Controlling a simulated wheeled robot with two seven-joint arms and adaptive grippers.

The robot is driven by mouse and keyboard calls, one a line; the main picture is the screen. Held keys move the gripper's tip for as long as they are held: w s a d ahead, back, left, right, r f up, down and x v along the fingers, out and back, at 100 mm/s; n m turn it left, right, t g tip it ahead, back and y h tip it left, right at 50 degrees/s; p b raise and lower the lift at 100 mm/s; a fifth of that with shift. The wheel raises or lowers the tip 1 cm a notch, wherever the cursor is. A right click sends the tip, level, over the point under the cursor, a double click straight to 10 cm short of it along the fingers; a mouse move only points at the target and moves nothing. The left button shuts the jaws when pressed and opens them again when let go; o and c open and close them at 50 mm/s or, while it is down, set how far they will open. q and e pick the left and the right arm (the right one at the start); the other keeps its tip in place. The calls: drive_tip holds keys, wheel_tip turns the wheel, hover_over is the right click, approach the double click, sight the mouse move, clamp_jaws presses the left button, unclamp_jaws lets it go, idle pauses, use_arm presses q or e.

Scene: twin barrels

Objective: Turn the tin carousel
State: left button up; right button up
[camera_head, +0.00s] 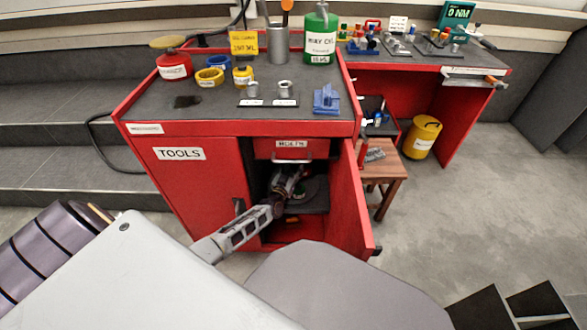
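The red workbench cabinet has its right door (352,205) swung open. Inside, on the dark shelf, a rounded grey form (316,188) with a small green part beside it is seen in shadow; it may be the tin carousel, but its outline is mostly hidden. My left arm reaches in from the lower left, and my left gripper (292,185) is inside the opening, at the left of this form. Its fingers are small and dark, so I cannot tell whether they are open or touching anything. My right gripper is not in view.
The TOOLS door (195,180) is shut at the left of the opening; a drawer (290,148) is above it. Tins, rolls and a green can (320,35) stand on top. A wooden stool (385,170) and a yellow bin (422,137) stand right of the open door.

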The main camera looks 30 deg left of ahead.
use_arm(q)
drive_tip(key=s+d, duration=0.1)
drive_tip(key=s, duration=1)
drive_tip(key=shift+s+d, duration=0.3)
drive_tip(key=shift+s, duration=0.1)
idle(0.7)
drive_tip(key=shift+d, duration=0.1)
